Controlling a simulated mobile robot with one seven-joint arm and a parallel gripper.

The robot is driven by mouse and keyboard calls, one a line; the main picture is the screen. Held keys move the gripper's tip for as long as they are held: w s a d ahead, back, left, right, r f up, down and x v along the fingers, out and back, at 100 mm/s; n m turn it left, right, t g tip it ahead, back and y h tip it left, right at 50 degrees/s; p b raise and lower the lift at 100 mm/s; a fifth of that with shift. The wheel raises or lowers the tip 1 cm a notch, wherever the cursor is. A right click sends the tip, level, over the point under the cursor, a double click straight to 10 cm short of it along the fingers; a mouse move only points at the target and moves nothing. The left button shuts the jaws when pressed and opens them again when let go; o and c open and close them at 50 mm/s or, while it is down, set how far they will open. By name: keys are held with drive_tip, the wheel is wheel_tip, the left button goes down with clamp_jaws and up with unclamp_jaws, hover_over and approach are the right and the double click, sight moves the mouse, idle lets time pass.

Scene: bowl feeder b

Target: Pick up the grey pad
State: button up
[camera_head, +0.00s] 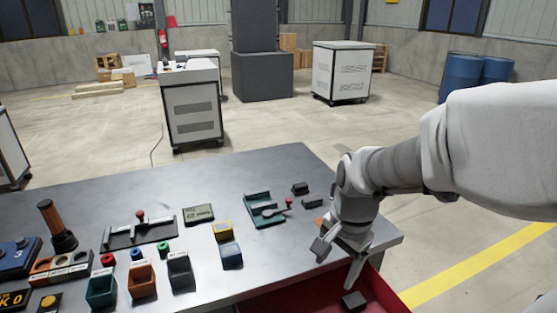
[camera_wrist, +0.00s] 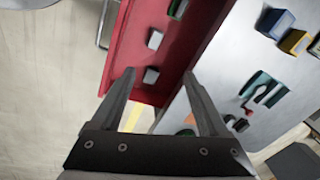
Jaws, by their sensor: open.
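Small grey pads lie in a red tray (camera_wrist: 122,52); in the wrist view one grey pad (camera_wrist: 151,75) sits near the tray's end and another grey pad (camera_wrist: 154,39) lies farther along. In the head view a dark grey pad (camera_head: 353,300) shows in the red tray (camera_head: 385,290) at the bottom edge. I cannot tell which pad the task means. My gripper (camera_head: 336,268) is open and empty above the tray, pointing down. In the wrist view my gripper (camera_wrist: 159,76) has its fingers spread either side of the nearer pad, seemingly above it.
The metal table (camera_head: 200,265) beside the tray holds a green fixture (camera_head: 263,212), two small dark blocks (camera_head: 300,188), a blue bin (camera_head: 231,256), a yellow bin (camera_head: 223,231) and a lever panel (camera_head: 140,232). Open floor lies right of the table.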

drive_tip(key=w+f+m+b, duration=0.1)
drive_tip(key=f+b, duration=0.1)
drive_tip(key=f, duration=0.5)
drive_tip(key=w+f+m+g+b, duration=0.1)
drive_tip(key=f+b, duration=0.2)
drive_tip(key=f, duration=0.5)
drive_tip(key=w+f+m+b, duration=0.1)
drive_tip(key=f+m+b, duration=0.1)
drive_tip(key=f, duration=0.6)
drive_tip(key=shift+w+d+f+g, duration=0.1)
drive_tip(key=shift+w+d+g, duration=0.15)
drive_tip(key=shift+w+g, duration=0.1)
drive_tip(key=f+b, duration=0.3)
drive_tip(key=f, duration=0.2)
drive_tip(key=shift+s+f, duration=0.15)
drive_tip(key=shift+s, duration=0.05)
clamp_jaws()
